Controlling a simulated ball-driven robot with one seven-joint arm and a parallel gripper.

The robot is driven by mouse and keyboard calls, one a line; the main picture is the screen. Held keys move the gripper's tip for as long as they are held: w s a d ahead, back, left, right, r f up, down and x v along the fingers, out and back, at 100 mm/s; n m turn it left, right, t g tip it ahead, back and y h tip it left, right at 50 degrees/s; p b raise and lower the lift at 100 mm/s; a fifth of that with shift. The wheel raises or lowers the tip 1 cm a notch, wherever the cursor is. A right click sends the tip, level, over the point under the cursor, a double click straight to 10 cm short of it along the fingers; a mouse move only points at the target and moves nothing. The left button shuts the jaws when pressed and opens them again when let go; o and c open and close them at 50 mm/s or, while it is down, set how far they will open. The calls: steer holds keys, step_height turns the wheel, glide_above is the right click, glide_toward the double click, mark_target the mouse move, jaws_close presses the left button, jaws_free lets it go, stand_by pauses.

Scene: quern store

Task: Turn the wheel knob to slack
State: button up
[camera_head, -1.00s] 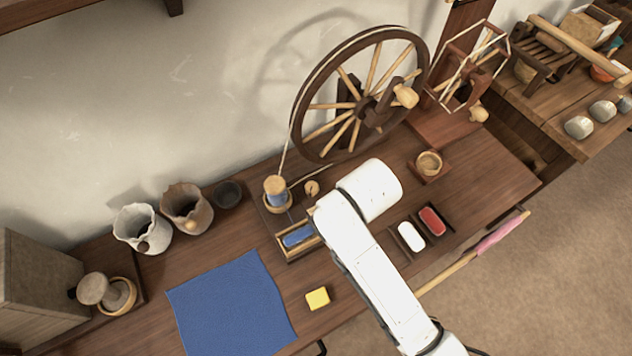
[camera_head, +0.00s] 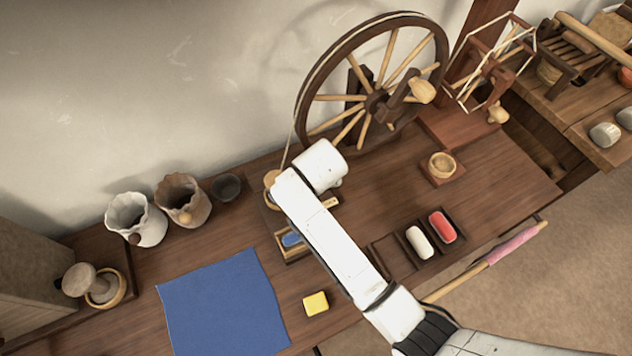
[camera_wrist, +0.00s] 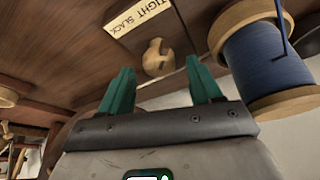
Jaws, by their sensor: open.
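The wooden knob (camera_wrist: 157,57) shows in the wrist view just beyond my fingertips, roughly between them. A pale label plate (camera_wrist: 138,16) beside it reads TIGHT and SLACK. My gripper (camera_wrist: 160,76) has two green fingers, spread apart with nothing held between them. I cannot tell whether either finger touches the knob. In the head view my white arm hides the knob and my gripper. The large spoked spinning wheel (camera_head: 376,101) stands behind, upright on the bench.
A spool of blue thread (camera_wrist: 263,58) stands close to the right finger in the wrist view. In the head view, a blue cloth (camera_head: 222,305), a yellow block (camera_head: 315,303) and two pots, white (camera_head: 135,220) and brown (camera_head: 184,200), are on the bench (camera_head: 375,215).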

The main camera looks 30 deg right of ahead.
steer(key=shift+x, duration=0.8)
steer(key=c, duration=1)
